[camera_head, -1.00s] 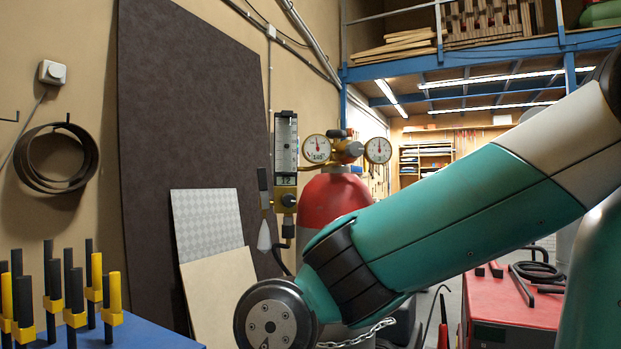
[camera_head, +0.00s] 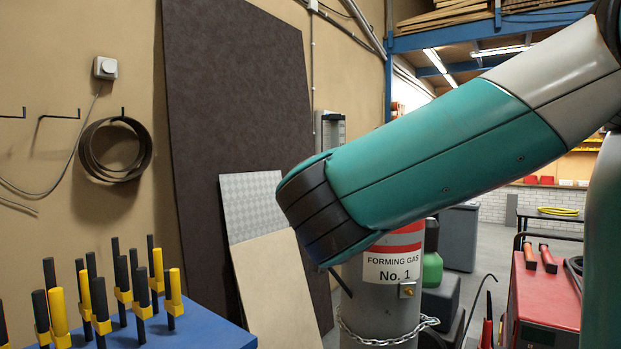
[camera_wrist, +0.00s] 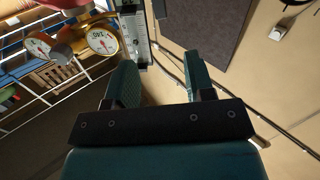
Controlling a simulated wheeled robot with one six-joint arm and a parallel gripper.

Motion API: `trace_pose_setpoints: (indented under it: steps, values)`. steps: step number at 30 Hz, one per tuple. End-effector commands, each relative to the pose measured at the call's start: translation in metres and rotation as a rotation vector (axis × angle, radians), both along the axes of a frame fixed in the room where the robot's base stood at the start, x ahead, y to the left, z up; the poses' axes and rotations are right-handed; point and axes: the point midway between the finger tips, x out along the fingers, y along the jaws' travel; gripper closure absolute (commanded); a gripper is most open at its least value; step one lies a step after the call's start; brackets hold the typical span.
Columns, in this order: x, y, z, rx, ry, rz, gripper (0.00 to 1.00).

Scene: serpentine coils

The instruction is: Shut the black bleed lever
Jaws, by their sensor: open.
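In the wrist view my gripper (camera_wrist: 163,70) is open and empty, its two green fingers well apart. A flowmeter (camera_wrist: 135,40) with a pale scale shows just beyond the left finger. Its top (camera_head: 332,128) also shows above my arm in the head view. A round gauge (camera_wrist: 102,40) with a brass rim sits left of the flowmeter, and a second gauge (camera_wrist: 38,46) is farther left. I cannot make out the black bleed lever for certain in either current view. In the head view my arm hides the regulator and the lower flowmeter.
A grey forming-gas cylinder (camera_head: 385,295) stands chained below my arm. A dark panel (camera_head: 235,120) and lighter boards (camera_head: 275,290) lean on the wall. A blue bench (camera_head: 205,330) with black and yellow tools is at lower left, a red machine (camera_head: 545,295) at right.

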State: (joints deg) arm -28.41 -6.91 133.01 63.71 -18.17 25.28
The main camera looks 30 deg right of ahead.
Motion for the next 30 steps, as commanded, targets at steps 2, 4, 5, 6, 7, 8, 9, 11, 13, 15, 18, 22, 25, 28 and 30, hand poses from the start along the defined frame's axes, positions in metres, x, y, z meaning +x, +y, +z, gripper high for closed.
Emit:
trace_pose_setpoints:
  steps: [2,4,5,6,7,8,9,11,13,15,18,22,25,28,30]
  values:
    - [0.012,-0.010,0.003,0.000,0.004,-0.008,0.51]
    - [0.027,-0.018,0.005,-0.001,0.005,-0.009,0.51]
    - [0.033,-0.022,0.005,0.000,0.006,-0.010,0.51]
    - [0.041,-0.027,0.005,0.000,0.006,-0.010,0.51]
    - [0.047,-0.030,0.005,0.000,0.006,-0.008,0.51]
    - [0.053,-0.033,0.005,0.001,0.007,-0.008,0.51]
    - [0.061,-0.039,0.005,0.000,0.006,-0.008,0.51]
    - [0.073,-0.045,0.005,0.000,0.006,-0.006,0.51]
    - [0.086,-0.053,0.004,0.001,0.007,-0.006,0.51]
    - [0.099,-0.060,0.004,0.001,0.006,-0.005,0.51]
    - [0.114,-0.068,0.003,0.002,0.005,-0.004,0.51]
    - [0.127,-0.075,0.002,0.002,0.005,-0.003,0.51]
    - [0.133,-0.078,0.001,0.001,0.004,0.000,0.51]
    - [0.135,-0.079,0.000,0.002,0.003,0.000,0.51]
    - [0.135,-0.079,-0.001,0.002,0.003,0.001,0.51]
